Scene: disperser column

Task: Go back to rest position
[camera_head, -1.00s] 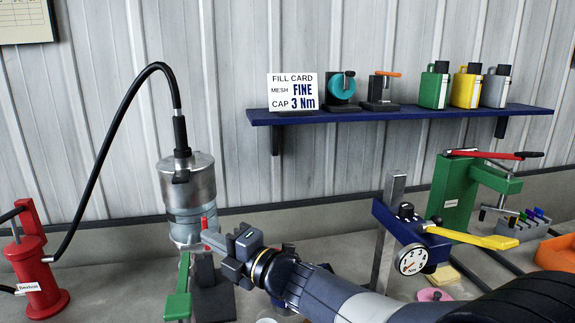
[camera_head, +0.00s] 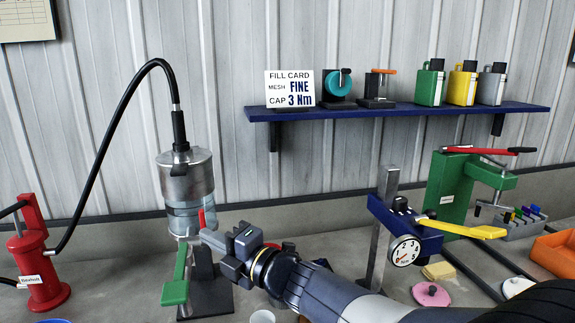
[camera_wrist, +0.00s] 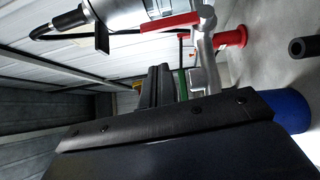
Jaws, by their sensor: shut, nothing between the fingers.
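My gripper (camera_head: 212,240) is in front of the metal disperser column (camera_head: 188,182), at its lower right. The column is a silver cylinder with a clear lower section and a black hose on top. The gripper's fingers are shut and empty, close to a red lever (camera_head: 202,218) and a green handle (camera_head: 177,276) at the column's base. I cannot tell whether they touch. In the wrist view the shut fingers (camera_wrist: 158,85) point toward the column (camera_wrist: 118,12) and the red lever (camera_wrist: 170,22). My arm hides part of the bench.
A red pump (camera_head: 37,262) stands at left. A blue torque stand (camera_head: 400,222) with a dial and yellow lever and a green press (camera_head: 452,192) stand at right. A blue shelf (camera_head: 400,112) holds canisters and a fill card (camera_head: 290,89). A white cup (camera_head: 263,316) sits below my arm.

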